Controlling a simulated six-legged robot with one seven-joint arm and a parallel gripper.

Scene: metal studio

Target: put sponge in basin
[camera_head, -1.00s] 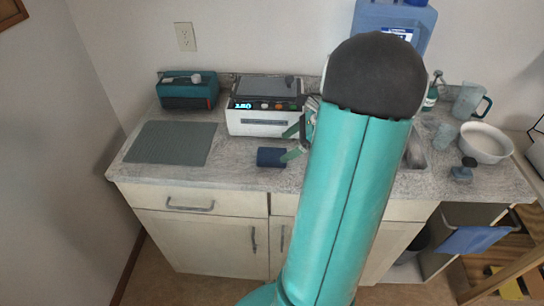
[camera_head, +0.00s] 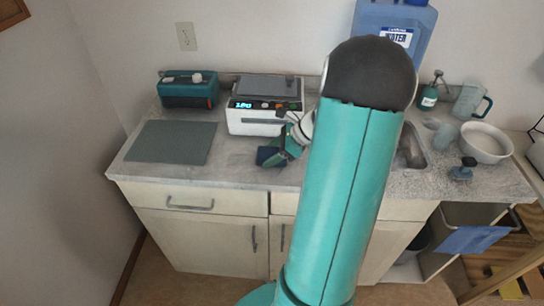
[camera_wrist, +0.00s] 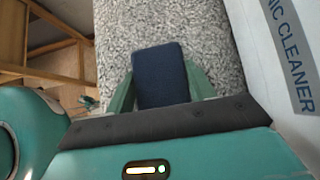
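The sponge is a dark blue block (camera_head: 266,155) on the counter in front of the white cleaner device. In the wrist view the sponge (camera_wrist: 160,77) lies between the two green fingers of my gripper (camera_wrist: 159,85). One finger is on each side, close to its edges; whether they touch is hard to tell. In the head view my gripper (camera_head: 284,152) reaches down over the sponge's right part and hides some of it. The gripper looks open. A white round bowl (camera_head: 487,143), seemingly the basin, stands at the counter's right end.
The white cleaner (camera_head: 255,120) stands just behind the sponge. A grey mat (camera_head: 170,142) and teal box (camera_head: 188,92) are at left. A sink (camera_head: 411,152), partly hidden by my arm, a clear pitcher (camera_head: 468,100), a cup (camera_head: 445,135) and a dark blue item (camera_head: 462,170) are at right.

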